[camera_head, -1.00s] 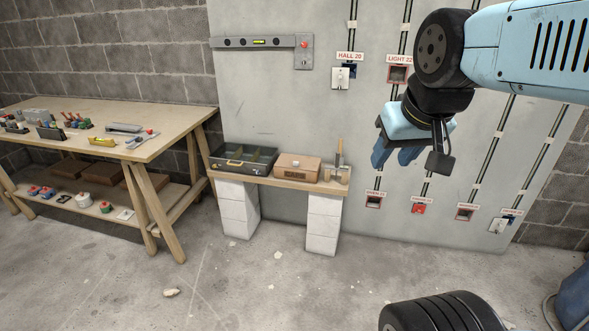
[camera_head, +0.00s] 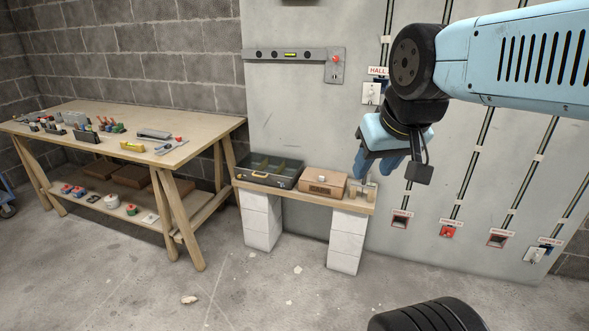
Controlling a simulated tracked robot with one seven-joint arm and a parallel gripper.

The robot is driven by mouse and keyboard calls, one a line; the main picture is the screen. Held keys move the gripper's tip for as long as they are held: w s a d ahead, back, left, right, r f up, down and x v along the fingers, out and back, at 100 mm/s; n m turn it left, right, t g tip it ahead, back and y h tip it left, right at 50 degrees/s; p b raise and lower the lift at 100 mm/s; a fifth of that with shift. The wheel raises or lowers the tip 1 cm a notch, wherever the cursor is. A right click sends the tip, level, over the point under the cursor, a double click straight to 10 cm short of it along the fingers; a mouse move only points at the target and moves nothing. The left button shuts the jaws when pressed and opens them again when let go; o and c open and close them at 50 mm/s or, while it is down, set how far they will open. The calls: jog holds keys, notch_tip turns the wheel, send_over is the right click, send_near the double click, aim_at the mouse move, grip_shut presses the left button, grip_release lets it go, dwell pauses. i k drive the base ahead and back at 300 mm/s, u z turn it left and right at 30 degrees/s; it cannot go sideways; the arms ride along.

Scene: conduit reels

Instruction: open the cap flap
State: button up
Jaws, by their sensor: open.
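My gripper (camera_head: 376,168) hangs open and empty in front of the grey wall panel (camera_head: 300,110), pointing down, with its blue fingers apart. In the picture it overlaps the panel and the right end of the small shelf. No cap flap can be clearly made out. On the panel, a white fitting (camera_head: 371,93) sits under a partly covered HALL label (camera_head: 378,71). Lower down are a dark-fronted box (camera_head: 400,220), a red box (camera_head: 448,232), another dark-fronted box (camera_head: 497,239) and a white fitting (camera_head: 535,254). Their details are too small to read. My arm hides part of the upper panel.
A small shelf (camera_head: 305,196) on white blocks holds an open case (camera_head: 268,171), a brown box (camera_head: 323,183) and a holder (camera_head: 361,191). A workbench (camera_head: 185,124) with tools stands left. The concrete floor (camera_head: 240,285) is mostly clear.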

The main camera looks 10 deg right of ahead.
aim_at(324, 174)
jog(key=u, duration=0.1)
jog(key=i, duration=1.45)
jog(key=z, duration=0.55)
